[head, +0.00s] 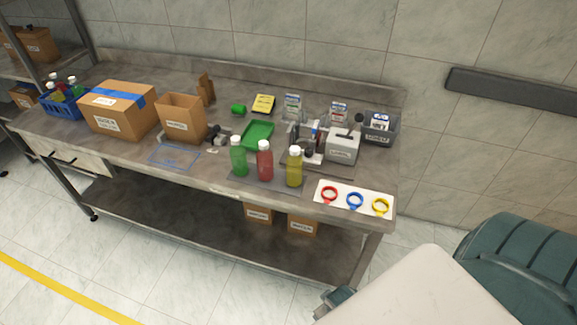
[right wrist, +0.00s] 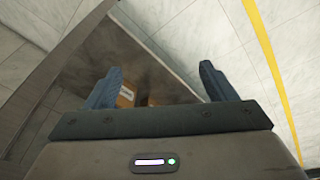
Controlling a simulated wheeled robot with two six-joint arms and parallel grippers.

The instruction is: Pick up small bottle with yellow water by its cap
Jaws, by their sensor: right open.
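The bottle with yellow water (head: 294,169) stands upright with a white cap near the front edge of the table, in the head view. It is the rightmost of three bottles on a dark mat. Beside it stand a red bottle (head: 265,161) and a green bottle (head: 239,157), both white-capped. My right gripper (right wrist: 159,68) is open and empty in the right wrist view, its fingers wide apart. It is below and in front of the table, away from the bottles. No bottle shows in the right wrist view. My left gripper is not in view.
A white board (head: 340,205) with red, blue and yellow rings lies right of the bottles. Behind are a green tray (head: 257,133), a grey device (head: 342,153) and a grey bin (head: 388,137). Cardboard boxes (head: 118,122) stand at left. The table's front edge is between my gripper and the bottles.

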